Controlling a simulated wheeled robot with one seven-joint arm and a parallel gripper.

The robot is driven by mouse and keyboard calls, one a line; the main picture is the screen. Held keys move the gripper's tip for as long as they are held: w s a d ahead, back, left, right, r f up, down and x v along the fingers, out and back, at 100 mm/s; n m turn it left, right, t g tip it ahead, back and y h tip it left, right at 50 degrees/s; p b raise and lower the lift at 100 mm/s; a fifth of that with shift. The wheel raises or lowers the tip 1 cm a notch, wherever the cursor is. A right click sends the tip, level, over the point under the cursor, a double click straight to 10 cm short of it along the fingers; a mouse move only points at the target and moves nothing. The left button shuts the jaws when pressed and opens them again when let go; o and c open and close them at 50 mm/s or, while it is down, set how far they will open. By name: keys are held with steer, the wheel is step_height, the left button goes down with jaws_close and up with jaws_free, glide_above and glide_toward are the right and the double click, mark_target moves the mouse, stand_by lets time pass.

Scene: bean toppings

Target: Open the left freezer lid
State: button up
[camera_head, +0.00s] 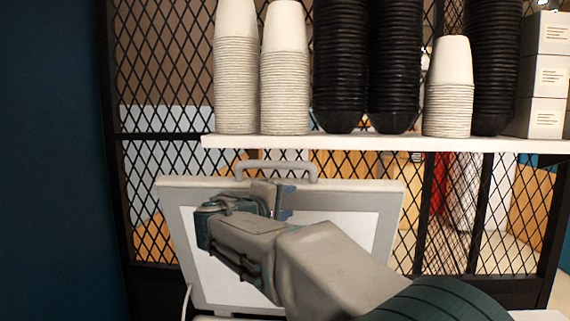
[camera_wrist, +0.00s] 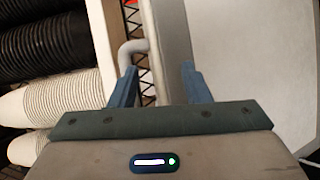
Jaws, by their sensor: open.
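The freezer lid (camera_head: 180,200) stands raised and nearly upright behind my arm in the head view, with its pale inner panel facing me. A grey bar handle (camera_head: 277,166) runs along its top edge. In the wrist view the handle (camera_wrist: 128,53) shows at the left of the lid's edge. My gripper (camera_head: 275,197) is in front of the upper middle of the lid. In the wrist view my gripper (camera_wrist: 158,85) is open, with the lid's edge (camera_wrist: 170,45) between its two blue fingers. I cannot tell whether a finger touches the lid. My arm hides the lid's lower right part.
A white shelf (camera_head: 380,142) runs just above and behind the lid. It holds stacks of white cups (camera_head: 236,80), black cups (camera_head: 340,70) and white boxes (camera_head: 542,75). A black mesh screen (camera_head: 160,60) stands behind. A dark blue wall (camera_head: 50,160) is at the left.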

mark_target(283, 165)
steer(key=a+r+n+t, duration=0.1)
steer(key=a+r+t, duration=0.25)
steer(key=a, duration=0.35)
steer(key=shift+g, duration=0.45)
steer(key=p+x, duration=0.2)
steer(key=x, duration=0.2)
steer(key=p+x, duration=0.2)
steer(key=x, duration=0.3)
steer(key=r+p+x, duration=0.1)
steer(key=p+x, duration=0.1)
steer(key=x, duration=0.2)
steer(key=shift+w+d, duration=0.15)
steer(key=shift+w, duration=0.05)
steer(key=shift+w+d+f+p, duration=0.1)
steer(key=shift+w+d+p, duration=0.15)
steer(key=shift+w, duration=0.2)
